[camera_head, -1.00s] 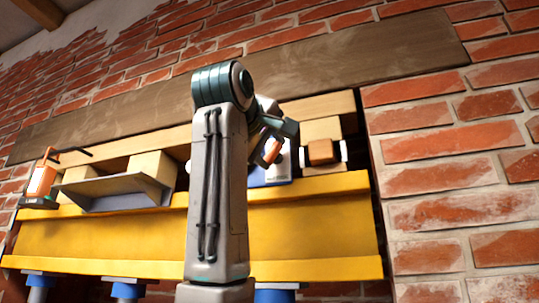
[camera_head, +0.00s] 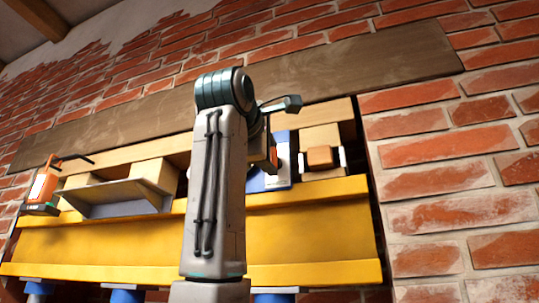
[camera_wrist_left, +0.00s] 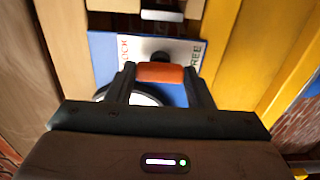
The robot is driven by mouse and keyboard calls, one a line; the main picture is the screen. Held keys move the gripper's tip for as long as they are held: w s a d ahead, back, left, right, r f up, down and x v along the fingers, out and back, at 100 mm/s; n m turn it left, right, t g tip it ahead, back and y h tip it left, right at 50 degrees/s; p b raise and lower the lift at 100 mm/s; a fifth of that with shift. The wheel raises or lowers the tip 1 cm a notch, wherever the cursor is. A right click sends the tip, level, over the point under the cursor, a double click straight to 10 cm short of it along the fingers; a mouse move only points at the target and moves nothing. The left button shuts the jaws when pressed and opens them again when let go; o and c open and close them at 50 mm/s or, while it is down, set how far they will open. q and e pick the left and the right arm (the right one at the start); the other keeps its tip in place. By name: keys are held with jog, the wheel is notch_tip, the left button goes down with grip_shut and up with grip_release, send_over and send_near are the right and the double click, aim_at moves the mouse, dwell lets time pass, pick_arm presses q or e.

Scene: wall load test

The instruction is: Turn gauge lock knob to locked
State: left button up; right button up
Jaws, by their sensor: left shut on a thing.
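The lock knob shows in the left wrist view as an orange-red bar handle (camera_wrist_left: 160,73) on a dark hub. It is mounted on a blue panel (camera_wrist_left: 101,60) with a white label, marked LOCK at the left and FREE at the right. My left gripper (camera_wrist_left: 160,75) is shut on the handle, one dark finger at each end. A round white gauge face (camera_wrist_left: 145,98) is mostly hidden behind the gripper. In the head view the blue panel (camera_head: 278,182) is partly covered by my left arm, and a bit of the orange handle (camera_head: 274,158) shows. My right gripper is not in view.
A yellow beam (camera_head: 310,220) runs below the panel, and a wooden plank (camera_head: 340,68) above. A grey angled shelf (camera_head: 115,195) and an orange tool (camera_head: 43,187) are at the left.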

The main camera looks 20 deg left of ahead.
pick_arm(q)
jog(key=shift+f, duration=0.1)
dwell(0.3)
jog(key=o, duration=1)
jog(key=shift+s, duration=0.1)
jog(key=s+b, duration=0.5)
jog(key=s, duration=0.5)
jog(key=shift+s+a, duration=0.2)
jog(key=shift+s, duration=0.1)
